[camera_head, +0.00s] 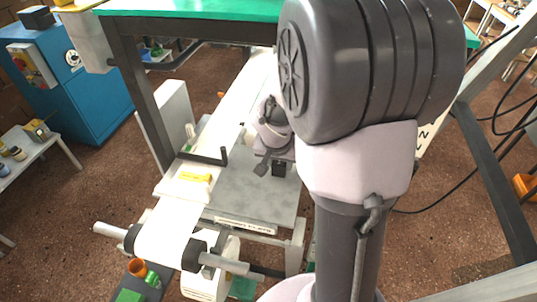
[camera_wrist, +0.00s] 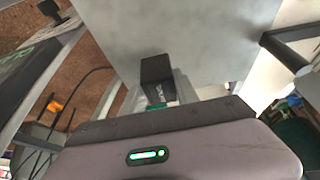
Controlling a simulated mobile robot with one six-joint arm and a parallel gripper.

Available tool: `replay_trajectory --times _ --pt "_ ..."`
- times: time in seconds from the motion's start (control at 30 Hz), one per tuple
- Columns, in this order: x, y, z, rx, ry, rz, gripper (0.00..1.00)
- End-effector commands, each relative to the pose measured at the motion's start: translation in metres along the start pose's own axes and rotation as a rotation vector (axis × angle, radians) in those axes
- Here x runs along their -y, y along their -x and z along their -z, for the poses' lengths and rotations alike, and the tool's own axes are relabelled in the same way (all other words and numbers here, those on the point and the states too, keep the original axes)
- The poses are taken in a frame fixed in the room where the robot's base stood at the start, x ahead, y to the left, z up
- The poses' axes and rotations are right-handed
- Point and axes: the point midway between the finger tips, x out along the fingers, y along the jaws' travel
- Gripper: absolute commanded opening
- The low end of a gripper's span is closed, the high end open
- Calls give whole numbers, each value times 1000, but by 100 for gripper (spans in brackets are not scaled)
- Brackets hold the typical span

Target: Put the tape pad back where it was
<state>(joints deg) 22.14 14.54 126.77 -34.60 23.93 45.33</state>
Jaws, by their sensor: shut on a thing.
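A small black block, which looks like the tape pad (camera_wrist: 157,72), is in the wrist view just beyond my gripper (camera_wrist: 165,100). My gripper is shut on it, though the fingertips are partly hidden by the gripper's own housing. In the head view the dark block (camera_head: 279,169) hangs at the end of my gripper (camera_head: 270,165), over the grey table plate (camera_head: 255,192). I cannot tell whether the block touches the plate. My arm hides part of the area to its right.
A white paper strip (camera_head: 232,110) runs along the plate's left side to a roller (camera_head: 165,245) in front. A dark bar (camera_head: 203,157) crosses the strip. A yellow piece (camera_head: 195,177) lies near it. Green-topped table frame (camera_head: 200,8) stands behind. The plate's front half is clear.

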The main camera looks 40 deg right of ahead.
Motion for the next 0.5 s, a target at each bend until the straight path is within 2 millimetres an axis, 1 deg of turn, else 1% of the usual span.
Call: replay_trajectory --times 0.03,0.2,0.37,0.4,0.47,0.5 --pt "0 -10 -4 1 1 0 4" --pt "0 -6 -3 -1 0 1 4" --pt "0 -10 -4 -1 0 1 4" --pt "0 -10 -5 -1 0 1 38" --pt "0 -9 -4 0 0 1 50" --pt "0 -9 -4 -1 0 1 58"
